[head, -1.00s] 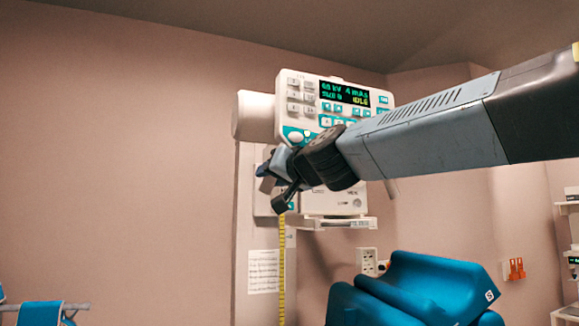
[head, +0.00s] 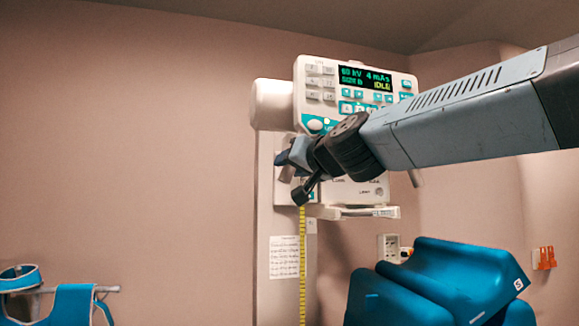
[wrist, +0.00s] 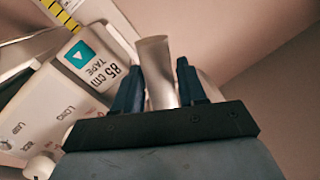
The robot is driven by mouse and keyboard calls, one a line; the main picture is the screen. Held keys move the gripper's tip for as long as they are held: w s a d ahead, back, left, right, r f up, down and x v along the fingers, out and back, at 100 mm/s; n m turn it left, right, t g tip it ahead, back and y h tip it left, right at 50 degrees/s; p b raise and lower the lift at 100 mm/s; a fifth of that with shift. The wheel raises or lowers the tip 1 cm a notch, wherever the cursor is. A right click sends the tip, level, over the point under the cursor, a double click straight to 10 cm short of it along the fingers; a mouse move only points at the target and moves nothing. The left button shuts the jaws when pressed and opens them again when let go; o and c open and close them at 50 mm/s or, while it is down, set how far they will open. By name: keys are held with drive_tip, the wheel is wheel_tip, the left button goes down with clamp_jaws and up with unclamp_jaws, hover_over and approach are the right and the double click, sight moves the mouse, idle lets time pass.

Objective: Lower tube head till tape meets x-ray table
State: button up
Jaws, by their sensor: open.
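The white tube head (head: 315,75) is on its wall column, with a control panel and a lit display reading IDLE. A yellow measuring tape (head: 302,262) hangs straight down from beneath it and runs out of the bottom of the head view. In the wrist view the tape (wrist: 62,14) shows at top left, by an "85 cm TAPE" label. My gripper (head: 284,160) is at the tube head's lower left side. In the wrist view its two dark fingers (wrist: 158,68) are open, with a grey metal handle (wrist: 156,58) between them. No x-ray table surface is identifiable.
A blue padded object (head: 440,285) stands at lower right, below the tube head. Blue aprons (head: 75,302) hang on a rail at lower left. A wall socket (head: 389,246) and orange wall items (head: 544,258) are behind. The left wall is clear.

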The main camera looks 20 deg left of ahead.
drive_tip(key=v, duration=1.3)
drive_tip(key=shift+d, duration=0.2)
drive_tip(key=shift+s, duration=0.1)
drive_tip(key=w+d+f+m+g+h, duration=0.2)
drive_tip(key=d+f+h, duration=0.6)
drive_tip(key=d+f, duration=1.2)
drive_tip(key=s+d+f+m+g+h, duration=0.1)
drive_tip(key=s+d+f+g+h, duration=0.1)
drive_tip(key=s+d+f, duration=0.3)
drive_tip(key=s+d+f+m+g+h, duration=0.2)
drive_tip(key=s+d+f+h, duration=0.1)
drive_tip(key=d+f, duration=0.6)
wheel_tip(320, 180, down, 3)
drive_tip(key=shift+s+d+r, duration=0.2)
drive_tip(key=shift+s+d, duration=0.15)
drive_tip(key=shift+s, duration=0.5)
drive_tip(key=shift+c, duration=0.3)
